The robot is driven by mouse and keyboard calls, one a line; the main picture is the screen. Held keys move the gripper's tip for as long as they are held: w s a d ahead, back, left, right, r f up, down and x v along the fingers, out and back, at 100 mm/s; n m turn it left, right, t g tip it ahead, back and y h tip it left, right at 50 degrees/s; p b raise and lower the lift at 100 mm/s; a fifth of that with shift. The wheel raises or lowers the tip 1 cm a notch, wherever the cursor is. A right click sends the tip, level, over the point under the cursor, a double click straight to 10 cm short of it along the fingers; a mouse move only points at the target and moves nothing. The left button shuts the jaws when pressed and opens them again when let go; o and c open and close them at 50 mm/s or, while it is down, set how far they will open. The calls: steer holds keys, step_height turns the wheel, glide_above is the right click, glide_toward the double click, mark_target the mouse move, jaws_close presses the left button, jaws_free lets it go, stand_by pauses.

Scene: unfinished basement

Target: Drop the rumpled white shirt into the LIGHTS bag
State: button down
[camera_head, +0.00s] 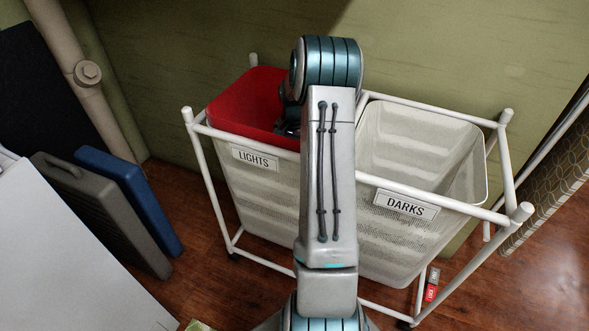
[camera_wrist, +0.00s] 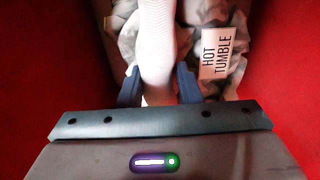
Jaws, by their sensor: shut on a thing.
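The LIGHTS bag (camera_head: 258,190) is the left bag of a two-bag sorter, with a red inside; its red walls fill both sides of the wrist view (camera_wrist: 45,75). My gripper (camera_wrist: 160,86) points down within this bag's opening. Its blue fingers are shut on a white, fine-textured cloth, taken as the white shirt (camera_wrist: 157,45), which runs up out of the top of the picture. Rumpled pale grey-white cloth (camera_wrist: 205,14) shows beyond the fingers; whether it is part of the held piece is unclear. In the head view my arm mostly hides the gripper, and the shirt is not visible.
A HOT TUMBLE card (camera_wrist: 216,53) lies right of the fingers. The DARKS bag (camera_head: 420,150) is on the right and looks empty. A white tube frame (camera_head: 507,160) surrounds both bags. Grey (camera_head: 100,215) and blue (camera_head: 130,195) panels stand at left.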

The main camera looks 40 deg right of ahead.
steer(key=shift+d+f+b, duration=0.1)
steer(key=shift+f+b, duration=0.4)
steer(key=shift+f, duration=2.15)
steer(key=shift+f+b, duration=0.35)
steer(key=shift+f, duration=0.3)
steer(key=c, duration=1)
jaws_free()
steer(key=shift+c, duration=0.2)
step_height(320, 180, up, 13)
steer(key=p, duration=0.3)
steer(key=shift+r, duration=0.15)
